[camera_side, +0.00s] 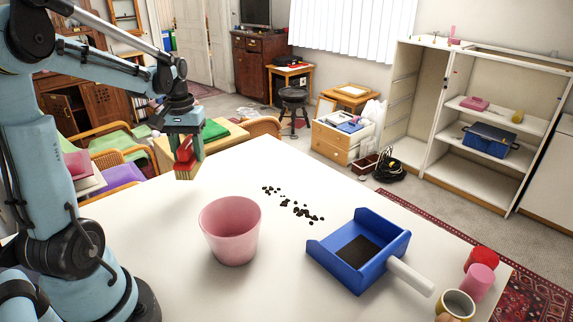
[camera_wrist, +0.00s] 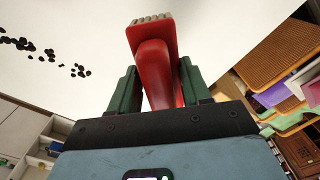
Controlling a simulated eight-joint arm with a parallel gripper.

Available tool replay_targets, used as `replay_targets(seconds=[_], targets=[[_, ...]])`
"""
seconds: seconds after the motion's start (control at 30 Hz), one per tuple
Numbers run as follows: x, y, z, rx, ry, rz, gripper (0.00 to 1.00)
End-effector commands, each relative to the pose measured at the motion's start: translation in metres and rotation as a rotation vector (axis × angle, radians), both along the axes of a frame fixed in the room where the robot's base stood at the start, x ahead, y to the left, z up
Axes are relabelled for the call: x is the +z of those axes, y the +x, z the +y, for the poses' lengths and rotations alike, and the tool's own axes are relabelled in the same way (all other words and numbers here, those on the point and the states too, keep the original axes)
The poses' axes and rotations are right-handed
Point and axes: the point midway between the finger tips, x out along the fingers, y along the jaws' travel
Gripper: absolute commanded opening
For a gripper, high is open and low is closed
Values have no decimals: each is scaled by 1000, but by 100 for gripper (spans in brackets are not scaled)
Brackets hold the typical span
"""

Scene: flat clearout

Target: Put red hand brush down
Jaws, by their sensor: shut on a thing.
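My gripper (camera_side: 186,140) is shut on the red hand brush (camera_side: 184,152) and holds it above the far left part of the white table (camera_side: 150,225). In the side view the brush's pale bristles (camera_side: 186,172) point down, and there seems to be a gap between them and the table. In the wrist view the red brush (camera_wrist: 153,62) sits between the green fingers (camera_wrist: 157,88) of my gripper, with its bristle end at the top.
A pink pot (camera_side: 231,232) stands mid-table. Dark crumbs (camera_side: 300,210) lie behind it. The table's left part looks clear.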

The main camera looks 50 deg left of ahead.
Motion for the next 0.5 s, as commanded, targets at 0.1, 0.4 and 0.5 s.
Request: replay_targets(seconds=[0.1, 0.4, 0.5], targets=[[-20, 0, 0, 0, 0, 0, 14], [-48, 1, 0, -1, 0, 0, 14], [-57, 1, 0, -2, 0, 0, 14]])
